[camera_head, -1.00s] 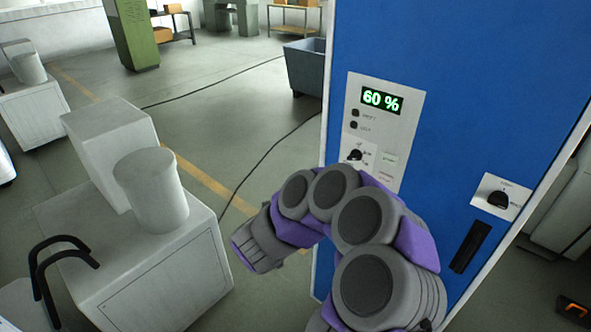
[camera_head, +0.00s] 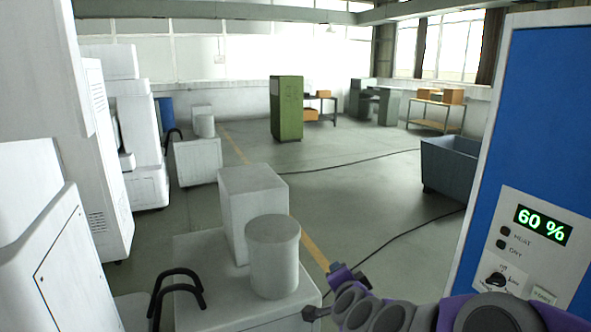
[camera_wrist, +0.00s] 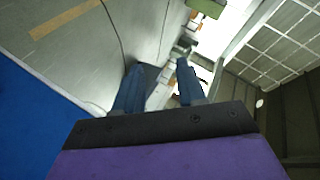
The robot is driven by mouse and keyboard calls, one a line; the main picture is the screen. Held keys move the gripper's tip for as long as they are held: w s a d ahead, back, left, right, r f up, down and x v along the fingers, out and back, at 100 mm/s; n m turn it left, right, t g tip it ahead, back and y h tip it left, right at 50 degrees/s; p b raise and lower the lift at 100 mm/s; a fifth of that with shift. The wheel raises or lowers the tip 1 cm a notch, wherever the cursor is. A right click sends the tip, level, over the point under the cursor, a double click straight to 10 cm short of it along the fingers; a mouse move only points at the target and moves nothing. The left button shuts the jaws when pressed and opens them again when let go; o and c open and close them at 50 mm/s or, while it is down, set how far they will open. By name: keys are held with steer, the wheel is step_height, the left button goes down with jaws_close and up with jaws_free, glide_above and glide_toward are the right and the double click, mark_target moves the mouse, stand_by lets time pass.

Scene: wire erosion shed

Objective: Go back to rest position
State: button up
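My gripper (camera_wrist: 158,72) shows in the wrist view with its two dark blue fingers apart and nothing between them. It is tilted there and points out over the room. In the head view my grey and purple arm (camera_head: 383,316) reaches in from the lower right, bent, in front of the blue cabinet's lower part. Its far end is near the white cylinder, in the open air as far as I can tell. The blue cabinet (camera_head: 545,110) stands at the right with a lit panel (camera_head: 533,245) reading 60 %. The fingertips are not clear in the head view.
A white machine with a cylinder (camera_head: 273,255) and black handles (camera_head: 175,290) stands at front left. White cabinets (camera_head: 105,160) line the left. A grey bin (camera_head: 450,165) and green cabinet (camera_head: 286,108) stand further back. A cable crosses the open floor (camera_head: 350,205).

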steer(key=s+a+f+n+g+y, duration=0.2)
steer(key=s+a+n+g, duration=0.15)
steer(key=s, duration=0.35)
steer(key=s+a+f+n+g+y, duration=0.1)
steer(key=s+a+n+g+y, duration=0.15)
steer(key=s+n, duration=0.35)
steer(key=s+d+f+n+g+h, duration=0.1)
steer(key=s+d+g, duration=0.3)
steer(key=s, duration=0.9)
steer(key=s+d+f+n+g+h, duration=0.1)
steer(key=s+d+g, duration=0.4)
steer(key=s, duration=0.9)
steer(key=f+h, duration=0.1)
steer(key=h, duration=0.1)
steer(key=shift+s+d+f+h, duration=0.15)
steer(key=shift+s+h, duration=0.1)
steer(key=shift+h, duration=0.1)
steer(key=shift+d, duration=0.15)
